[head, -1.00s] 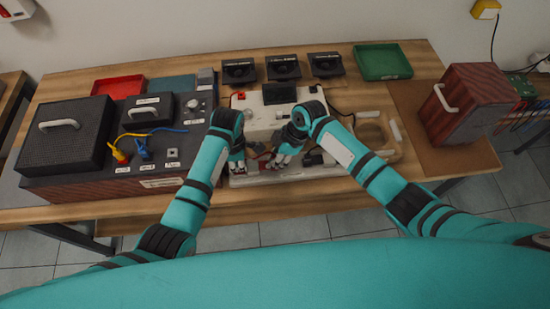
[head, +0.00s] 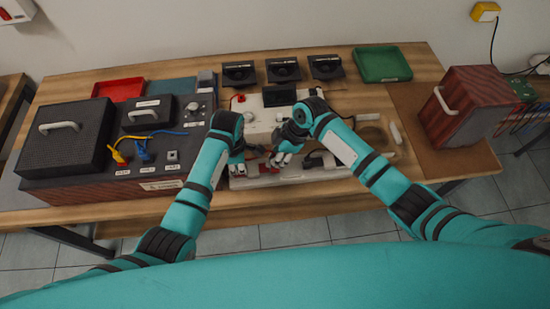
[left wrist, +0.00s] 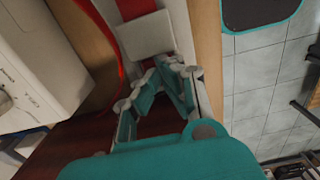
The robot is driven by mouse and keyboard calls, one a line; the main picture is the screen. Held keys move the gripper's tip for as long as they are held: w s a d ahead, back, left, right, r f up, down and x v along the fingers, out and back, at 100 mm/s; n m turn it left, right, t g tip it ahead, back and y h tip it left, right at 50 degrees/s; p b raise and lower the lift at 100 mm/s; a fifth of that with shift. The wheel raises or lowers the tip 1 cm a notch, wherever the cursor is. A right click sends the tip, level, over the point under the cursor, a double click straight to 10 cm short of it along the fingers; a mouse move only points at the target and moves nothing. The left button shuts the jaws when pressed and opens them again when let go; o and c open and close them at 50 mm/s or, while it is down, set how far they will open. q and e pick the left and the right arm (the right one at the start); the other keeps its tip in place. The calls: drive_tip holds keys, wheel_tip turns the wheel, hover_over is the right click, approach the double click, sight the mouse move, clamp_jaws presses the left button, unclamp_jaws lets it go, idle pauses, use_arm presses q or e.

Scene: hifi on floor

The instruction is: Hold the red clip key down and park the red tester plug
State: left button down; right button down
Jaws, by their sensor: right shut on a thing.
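My left gripper (head: 237,168) is at the near left corner of the white tester (head: 253,104) in the head view. In the left wrist view its fingertips (left wrist: 166,70) are close together at a pale block on a red strip (left wrist: 138,8), likely the red clip key. The fingers hide the contact, so I cannot tell how far the key is down. My right gripper (head: 280,160) is low over the tester's front, just right of the left one. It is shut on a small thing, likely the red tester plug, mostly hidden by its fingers.
A dark unit with yellow and blue plugs (head: 120,157) stands left. Black modules (head: 283,69), a red tray (head: 118,89) and a green tray (head: 382,63) line the back. A wood-sided box (head: 468,104) stands right. A red cable (left wrist: 104,35) curves beside my left fingers.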

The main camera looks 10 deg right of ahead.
drive_tip(key=shift+r, duration=0.85)
use_arm(q)
drive_tip(key=shift+r, duration=3)
